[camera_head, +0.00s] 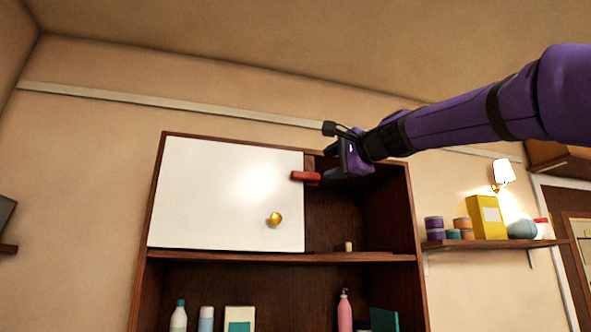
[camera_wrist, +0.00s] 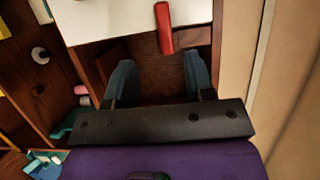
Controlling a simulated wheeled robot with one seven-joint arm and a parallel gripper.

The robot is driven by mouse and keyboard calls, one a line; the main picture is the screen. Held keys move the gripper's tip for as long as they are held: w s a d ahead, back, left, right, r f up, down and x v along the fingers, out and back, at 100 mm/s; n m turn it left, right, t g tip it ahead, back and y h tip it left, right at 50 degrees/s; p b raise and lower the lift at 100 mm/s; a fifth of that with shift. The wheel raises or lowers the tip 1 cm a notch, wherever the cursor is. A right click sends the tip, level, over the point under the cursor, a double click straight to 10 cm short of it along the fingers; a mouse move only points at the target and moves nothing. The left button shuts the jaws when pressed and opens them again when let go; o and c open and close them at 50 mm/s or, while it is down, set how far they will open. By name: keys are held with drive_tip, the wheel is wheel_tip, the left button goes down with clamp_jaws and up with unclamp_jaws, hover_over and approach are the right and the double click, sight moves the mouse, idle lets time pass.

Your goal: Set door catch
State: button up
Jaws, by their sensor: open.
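The white door (camera_head: 225,195) covers the left part of the upper cabinet compartment and has a round brass knob (camera_head: 274,219). The red catch (camera_head: 305,176) sticks out level at the door's upper right edge, with its left end in front of the door. In the wrist view the red catch (camera_wrist: 164,28) lies just beyond the fingertips, near the middle of the gap. The white door also shows in the wrist view (camera_wrist: 115,18). My gripper (camera_head: 333,163) is open and empty, close to the right of the catch. Its two fingers (camera_wrist: 159,75) stand apart with dark wood behind them.
The wooden cabinet (camera_head: 283,257) has an open upper right part with a small peg (camera_head: 348,246) on its board. Bottles, including a pink one (camera_head: 345,310), stand below. A side shelf (camera_head: 495,243) at right holds a yellow box (camera_head: 486,217) and jars under a lamp (camera_head: 503,172).

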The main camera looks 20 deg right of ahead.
sight(300, 175)
drive_tip(key=x, duration=1)
drive_tip(key=shift+w+a+r, duration=0.15)
drive_tip(key=shift+w+r, duration=0.1)
drive_tip(key=shift+w, duration=0.15)
clamp_jaws()
